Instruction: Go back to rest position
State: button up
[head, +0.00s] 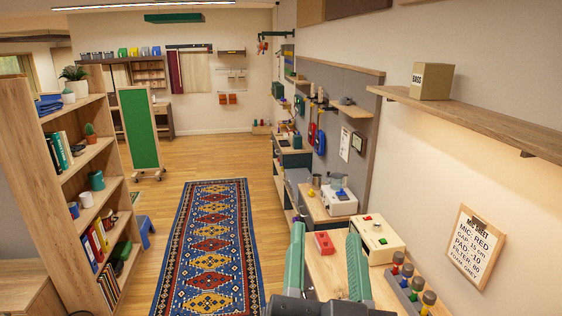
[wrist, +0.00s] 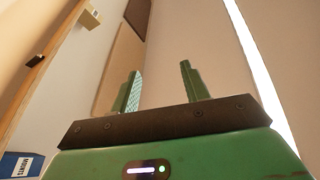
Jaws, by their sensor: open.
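My gripper (head: 325,262) shows at the bottom of the head view, with its two green fingers pointing up and standing well apart. In the wrist view, my gripper (wrist: 160,95) has its two green fingers apart with nothing between them. Beyond the fingers in that view are plain wall and a tan panel (wrist: 122,60). In the head view, the wooden bench (head: 328,275) lies behind and around the fingers. Whether the gripper is above the bench or in front of it is hard to tell.
On the bench are a red box (head: 325,243), a cream box with buttons (head: 376,238) and a rack of coloured microphones (head: 410,285). A shelf (head: 480,122) with a cardboard box (head: 432,81) juts out at right. A bookshelf (head: 85,185) stands left. The rug (head: 210,245) is clear.

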jog(key=s+a+r+n+t+y, duration=0.3)
jog(key=s+a+r+n, duration=0.1)
jog(key=s+a+r, duration=0.2)
jog(key=shift+s+r+n, duration=0.3)
jog(key=shift+s, duration=0.05)
